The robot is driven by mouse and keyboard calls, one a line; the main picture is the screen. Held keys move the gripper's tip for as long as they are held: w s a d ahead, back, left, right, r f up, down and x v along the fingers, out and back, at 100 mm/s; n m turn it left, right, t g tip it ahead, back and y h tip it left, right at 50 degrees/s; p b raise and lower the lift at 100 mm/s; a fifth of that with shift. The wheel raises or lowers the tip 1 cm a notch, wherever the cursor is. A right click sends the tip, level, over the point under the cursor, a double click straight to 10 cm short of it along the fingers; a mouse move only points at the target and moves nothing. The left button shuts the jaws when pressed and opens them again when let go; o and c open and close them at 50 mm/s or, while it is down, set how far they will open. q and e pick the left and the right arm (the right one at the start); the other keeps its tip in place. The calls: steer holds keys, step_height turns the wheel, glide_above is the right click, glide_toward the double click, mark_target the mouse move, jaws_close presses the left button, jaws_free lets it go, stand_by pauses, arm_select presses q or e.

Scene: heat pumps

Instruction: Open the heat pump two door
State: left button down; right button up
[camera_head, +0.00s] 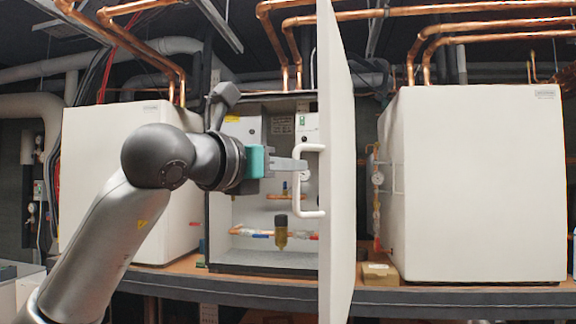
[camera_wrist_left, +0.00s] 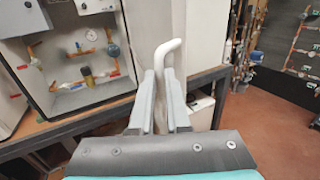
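Heat pump two is the middle white cabinet (camera_head: 262,266), and its inside with pipes and gauges is exposed. Its white door (camera_head: 338,240) stands swung far out toward me, seen almost edge-on in the head view. A white U-shaped handle (camera_head: 310,213) is on the door. My left gripper (camera_head: 302,170) is at the handle. In the left wrist view the handle (camera_wrist_left: 170,46) runs down between the two grey fingers of the gripper (camera_wrist_left: 161,78), which lie close on both sides of it. My right gripper is not in view.
Closed white cabinets stand left (camera_head: 110,175) and right (camera_head: 480,190) of the open one. A small cardboard box (camera_head: 380,273) lies on the bench (camera_head: 450,297) by the door. Copper pipes run overhead. The left wrist view shows clear reddish floor (camera_wrist_left: 262,125) at right.

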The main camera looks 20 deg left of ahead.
arm_select(q)
steer(key=c, duration=0.9)
jaws_free()
steer(key=shift+w, duration=0.1)
steer(key=shift+s, duration=0.2)
steer(key=b+v, duration=0.4)
steer(key=v, duration=1.1)
steer(key=shift+a, duration=0.1)
